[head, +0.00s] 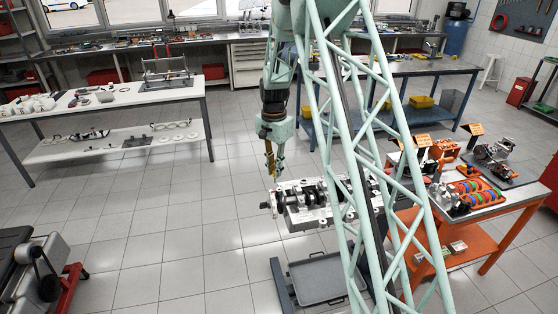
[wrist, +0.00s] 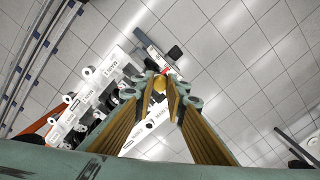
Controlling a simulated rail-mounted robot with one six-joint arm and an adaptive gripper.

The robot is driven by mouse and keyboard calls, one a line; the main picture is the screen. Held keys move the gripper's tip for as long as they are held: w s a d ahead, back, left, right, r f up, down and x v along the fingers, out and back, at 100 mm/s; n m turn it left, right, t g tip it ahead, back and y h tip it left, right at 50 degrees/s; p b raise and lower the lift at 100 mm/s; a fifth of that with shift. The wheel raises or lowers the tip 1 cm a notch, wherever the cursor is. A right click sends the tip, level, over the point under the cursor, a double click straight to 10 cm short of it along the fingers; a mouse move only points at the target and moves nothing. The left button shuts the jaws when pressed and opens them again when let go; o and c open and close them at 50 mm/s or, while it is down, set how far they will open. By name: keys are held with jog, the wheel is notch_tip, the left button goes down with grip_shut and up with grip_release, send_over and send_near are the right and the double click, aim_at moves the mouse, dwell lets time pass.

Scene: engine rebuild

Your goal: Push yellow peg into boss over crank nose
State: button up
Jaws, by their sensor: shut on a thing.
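My gripper (head: 277,176) points down above the left end of the engine block (head: 297,217), near the crank nose (head: 265,205). In the wrist view my gripper (wrist: 165,88) has its finger pads closed around the yellow peg (wrist: 158,85). The peg's round yellow end shows between the fingertips; its far end is hidden.
An orange bench (head: 490,210) with parts trays stands to the right. A grey tray (head: 320,278) is low in front of the block. A white table (head: 110,100) stands at the left. The tiled floor left of the block is clear.

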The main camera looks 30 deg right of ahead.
jog(key=shift+w+d+r+m, duration=0.2)
jog(key=shift+d+r+m, duration=0.2)
jog(key=shift+d, duration=0.2)
jog(key=shift+w+d+r+m, duration=0.15)
jog(key=shift+d+r+m, duration=0.15)
jog(key=shift+d+r, duration=0.25)
jog(key=shift+f, duration=0.35)
jog(key=shift+f+b, duration=0.85)
jog(key=shift+f, duration=1.9)
jog(key=shift+f+b, duration=1.25)
jog(key=shift+f, duration=0.7)
dwell(1.8)
